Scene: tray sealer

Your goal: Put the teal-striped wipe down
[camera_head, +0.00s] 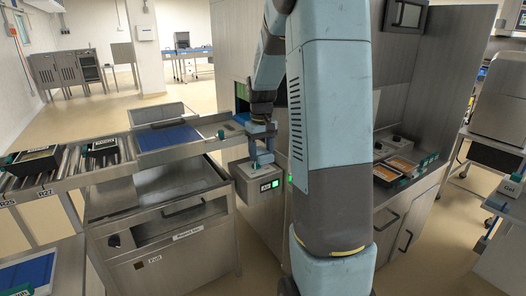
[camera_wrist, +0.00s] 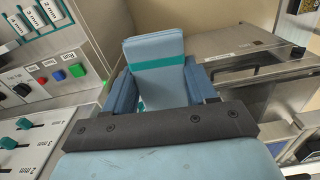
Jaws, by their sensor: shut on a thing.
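The teal-striped wipe (camera_wrist: 155,52) is a folded light-blue cloth with a teal band across it, seen in the wrist view. My gripper (camera_wrist: 161,82) is shut on it, with a blue finger at each side, and the wipe stands up beyond the fingertips. In the head view my gripper (camera_head: 262,152) points down over a grey box with a small display and green light (camera_head: 262,185). I cannot clearly make out the wipe there, nor tell whether it touches anything below.
A roller conveyor (camera_head: 72,165) with dark trays and a blue mat (camera_head: 168,136) runs left. A steel cabinet (camera_head: 185,240) stands below it. Orange-filled trays (camera_head: 402,166) sit on the right counter. A panel with coloured buttons (camera_wrist: 76,70) and teal sliders (camera_wrist: 24,123) is left in the wrist view.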

